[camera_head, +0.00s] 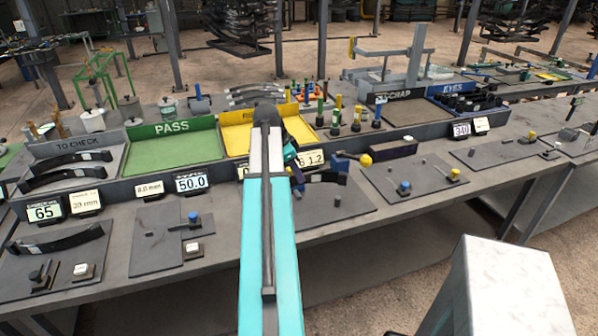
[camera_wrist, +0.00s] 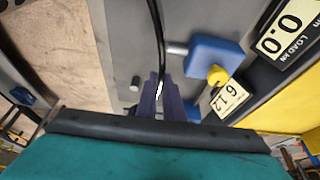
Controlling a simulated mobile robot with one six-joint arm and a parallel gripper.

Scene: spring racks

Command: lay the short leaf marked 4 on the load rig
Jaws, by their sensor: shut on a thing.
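My gripper (camera_wrist: 160,98) is shut on a thin dark leaf (camera_wrist: 157,40), which runs up the wrist view from between the purple fingers. A small white patch shows at the fingers; no number is readable. In the head view my teal and white arm covers most of the gripper, and a dark leaf (camera_head: 328,177) shows just right of it, over a grey plate (camera_head: 335,212). This plate appears to be the load rig. Its blue block with a yellow knob (camera_wrist: 218,76) is right of the leaf in the wrist view. Whether the leaf touches the rig cannot be told.
A TO CHECK tray (camera_head: 117,157) holding dark leaves is at left, then a green PASS tray (camera_head: 172,146) and a yellow tray (camera_head: 237,139). Another leaf (camera_head: 58,240) lies at the front left. Gauge plates (camera_head: 410,178) with knobs lie to the right.

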